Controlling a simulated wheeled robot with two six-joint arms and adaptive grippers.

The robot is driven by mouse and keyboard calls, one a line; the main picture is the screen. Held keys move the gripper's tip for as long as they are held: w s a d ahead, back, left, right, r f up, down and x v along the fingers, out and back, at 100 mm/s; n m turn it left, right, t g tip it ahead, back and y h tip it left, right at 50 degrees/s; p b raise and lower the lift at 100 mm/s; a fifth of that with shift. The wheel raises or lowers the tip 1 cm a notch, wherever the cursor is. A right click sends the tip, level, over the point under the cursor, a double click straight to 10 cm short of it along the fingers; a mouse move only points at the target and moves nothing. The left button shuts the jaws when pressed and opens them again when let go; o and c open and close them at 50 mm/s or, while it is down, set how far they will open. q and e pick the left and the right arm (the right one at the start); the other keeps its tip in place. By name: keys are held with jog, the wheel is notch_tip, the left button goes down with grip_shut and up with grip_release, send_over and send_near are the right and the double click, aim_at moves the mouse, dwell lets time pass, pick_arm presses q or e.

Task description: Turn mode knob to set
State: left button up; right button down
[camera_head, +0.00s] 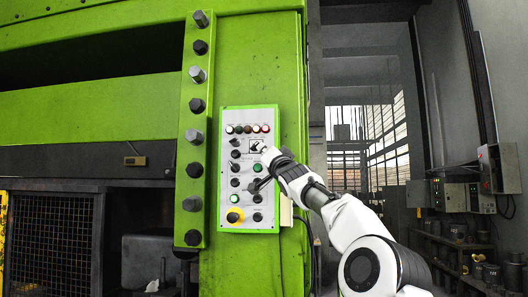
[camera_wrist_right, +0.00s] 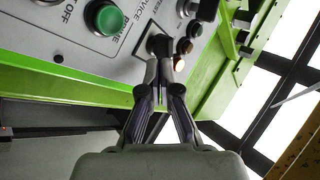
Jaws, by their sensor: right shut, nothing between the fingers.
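The control panel (camera_head: 226,170) is a light grey plate on the green press, with several dark knobs, buttons and lamps. My right gripper (camera_head: 266,154) is in front of its right half and covers part of it. In the right wrist view the gripper (camera_wrist_right: 165,68) has its two fingers together, with nothing held. The fingertips are at a black knob (camera_wrist_right: 158,44) on a square plate. I cannot tell whether they touch it. Lettering is only partly readable, including "SERVICE" and "OFF", so I cannot tell which knob is the mode knob. My left gripper is out of view.
A green button (camera_wrist_right: 104,17) is left of the fingers in the wrist view. A bolted green strip (camera_head: 193,150) stands left of the panel. Grey boxes (camera_head: 499,168) hang on the far right wall.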

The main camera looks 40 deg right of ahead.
jog(key=shift+a, duration=0.15)
jog(key=s+a+b, duration=0.5)
jog(key=a+b, duration=0.1)
jog(key=b, duration=0.1)
jog(key=shift+a+b, duration=0.15)
jog(key=shift+b, duration=0.25)
